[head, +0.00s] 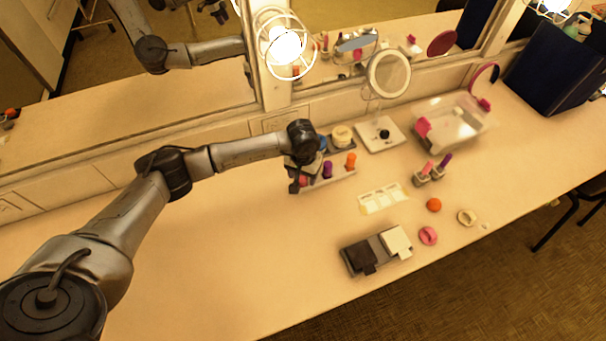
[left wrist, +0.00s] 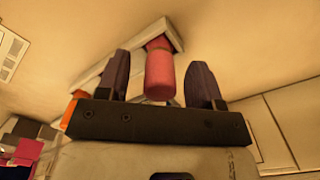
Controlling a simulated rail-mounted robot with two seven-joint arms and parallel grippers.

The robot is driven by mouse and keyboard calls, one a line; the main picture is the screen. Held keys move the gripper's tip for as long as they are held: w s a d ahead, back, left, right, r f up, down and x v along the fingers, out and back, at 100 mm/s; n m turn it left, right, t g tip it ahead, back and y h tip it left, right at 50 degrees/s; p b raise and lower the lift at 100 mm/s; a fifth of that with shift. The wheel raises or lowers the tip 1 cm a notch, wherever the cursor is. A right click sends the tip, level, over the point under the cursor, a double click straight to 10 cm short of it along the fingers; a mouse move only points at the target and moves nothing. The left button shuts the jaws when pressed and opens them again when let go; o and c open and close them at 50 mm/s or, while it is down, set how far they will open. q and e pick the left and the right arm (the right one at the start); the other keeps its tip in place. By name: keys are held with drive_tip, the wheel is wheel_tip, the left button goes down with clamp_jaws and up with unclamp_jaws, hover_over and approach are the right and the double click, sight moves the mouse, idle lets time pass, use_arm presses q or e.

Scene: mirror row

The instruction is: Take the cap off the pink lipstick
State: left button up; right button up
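The pink lipstick (left wrist: 160,74) shows in the left wrist view as a pink-red cylinder with a thin band, set in a pale rack (left wrist: 104,62). It lies between the two fingers of my left gripper (left wrist: 160,80), with a gap on each side. The gripper is open and holds nothing. In the head view my left gripper (head: 298,182) is at the left end of the rack (head: 333,178) by the mirror wall, and it hides the pink lipstick there. A purple lipstick (head: 328,170) and an orange one (head: 351,161) stand in the same rack. My right gripper is not in view.
A round mirror (head: 389,73) on a white base (head: 381,135) stands right of the rack. The left counter is clear.

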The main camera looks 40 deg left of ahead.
use_arm(q)
drive_tip(key=c, duration=0.9)
drive_tip(key=shift+c, duration=0.2)
drive_tip(key=shift+r, duration=0.1)
drive_tip(key=shift+r, duration=0.6)
wheel_tip(320, 180, up, 2)
drive_tip(key=shift+r+b, duration=0.2)
drive_tip(key=shift+b, duration=0.1)
drive_tip(key=d+r+b, duration=0.1)
drive_tip(key=d+r, duration=0.7)
drive_tip(key=d, duration=0.3)
drive_tip(key=shift+d+r, duration=0.2)
drive_tip(key=shift+d, duration=0.15)
drive_tip(key=shift+r, duration=0.35)
